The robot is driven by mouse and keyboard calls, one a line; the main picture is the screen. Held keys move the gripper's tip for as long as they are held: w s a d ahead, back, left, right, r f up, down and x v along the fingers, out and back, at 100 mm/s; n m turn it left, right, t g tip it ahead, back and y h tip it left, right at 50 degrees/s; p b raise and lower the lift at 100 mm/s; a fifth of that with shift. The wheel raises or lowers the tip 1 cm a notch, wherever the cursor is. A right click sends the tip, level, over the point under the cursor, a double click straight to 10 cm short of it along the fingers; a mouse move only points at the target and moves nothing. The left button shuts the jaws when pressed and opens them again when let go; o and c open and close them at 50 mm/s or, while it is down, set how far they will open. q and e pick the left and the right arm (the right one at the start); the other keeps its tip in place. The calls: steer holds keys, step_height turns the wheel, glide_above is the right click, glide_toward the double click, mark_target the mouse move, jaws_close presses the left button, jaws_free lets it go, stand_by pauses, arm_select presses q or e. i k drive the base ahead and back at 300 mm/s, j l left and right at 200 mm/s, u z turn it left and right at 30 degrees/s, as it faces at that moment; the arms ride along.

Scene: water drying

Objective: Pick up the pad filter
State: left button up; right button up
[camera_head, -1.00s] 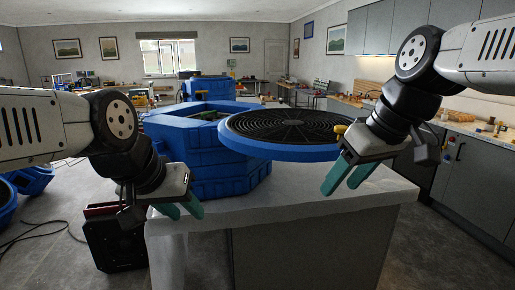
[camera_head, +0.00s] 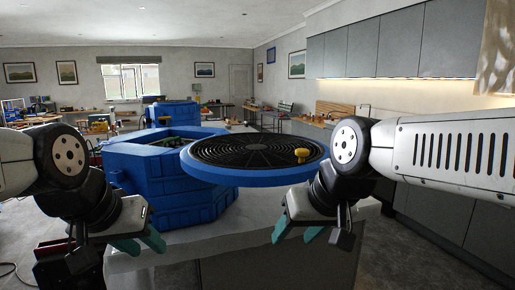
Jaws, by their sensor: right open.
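I cannot pick out a pad filter for certain. An open blue housing (camera_head: 165,190) stands on the counter (camera_head: 245,240), with some dark and green parts just showing inside. A round black grille lid with a blue rim (camera_head: 250,160) is to its right, partly overlapping it in view. The lid has a yellow knob (camera_head: 302,154). My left gripper (camera_head: 140,243) is in front of the housing, low at the counter's left edge; its fingers look apart and empty. My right gripper (camera_head: 297,234) is open and empty in front of the lid's right part, fingers pointing down.
Grey cabinets (camera_head: 440,205) stand along the right wall, with wall cupboards (camera_head: 400,45) above. Another blue housing (camera_head: 172,113) stands farther back. Workbenches with clutter line the room. The front part of the counter is bare.

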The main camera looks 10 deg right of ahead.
mark_target(176, 143)
steer(key=i+j+z, duration=0.15)
steer(key=j, duration=0.5)
steer(key=i+j+z, duration=0.15)
steer(key=j, duration=0.45)
steer(key=i+j+z, duration=0.2)
steer(key=j, duration=0.45)
steer(key=j+z, duration=0.15)
steer(key=j, duration=0.5)
